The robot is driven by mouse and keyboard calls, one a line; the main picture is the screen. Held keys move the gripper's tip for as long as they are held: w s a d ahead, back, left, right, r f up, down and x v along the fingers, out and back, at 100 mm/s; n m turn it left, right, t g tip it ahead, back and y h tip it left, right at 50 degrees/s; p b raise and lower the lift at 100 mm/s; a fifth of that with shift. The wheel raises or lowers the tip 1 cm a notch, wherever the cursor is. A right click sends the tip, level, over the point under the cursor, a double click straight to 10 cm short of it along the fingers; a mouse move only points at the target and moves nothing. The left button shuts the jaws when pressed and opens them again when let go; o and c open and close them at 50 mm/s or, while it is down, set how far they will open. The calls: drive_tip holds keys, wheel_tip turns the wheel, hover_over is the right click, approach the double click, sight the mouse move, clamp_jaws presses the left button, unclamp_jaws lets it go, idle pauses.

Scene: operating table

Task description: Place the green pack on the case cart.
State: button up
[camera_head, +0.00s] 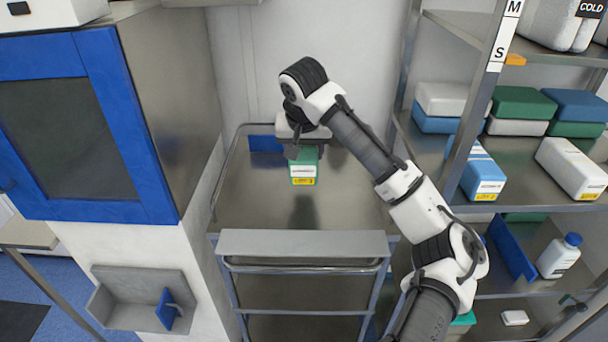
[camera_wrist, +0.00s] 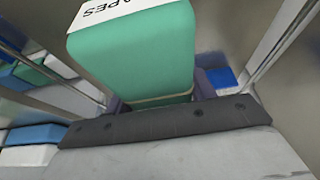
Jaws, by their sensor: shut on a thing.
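The green pack (camera_head: 304,160) has a white and yellow label on its front end. My gripper (camera_head: 302,148) is shut on it from behind and above. In the wrist view the green pack (camera_wrist: 135,55) fills the space between the fingers of my gripper (camera_wrist: 160,97), and part of a label with lettering shows. The case cart (camera_head: 245,205) is a metal cart with a rail and a raised front edge. The pack is over its top shelf, with a dark reflection below it. It seems to hang above the shelf, but the gap is hard to judge.
A blue-framed cabinet (camera_head: 90,120) stands close on the cart's left. At right is shelving with several wrapped packs (camera_head: 525,103) and a white bottle (camera_head: 559,256). A blue item (camera_head: 265,144) shows at the cart's back. The cart's top is otherwise clear.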

sight(304, 150)
wheel_tip(304, 150, down, 8)
drive_tip(key=shift+r+p, duration=0.15)
drive_tip(key=shift+p, duration=0.15)
drive_tip(key=o, duration=1.1)
drive_tip(key=b+v, duration=0.1)
drive_tip(key=v, duration=1.1)
drive_tip(key=shift+b, duration=0.35)
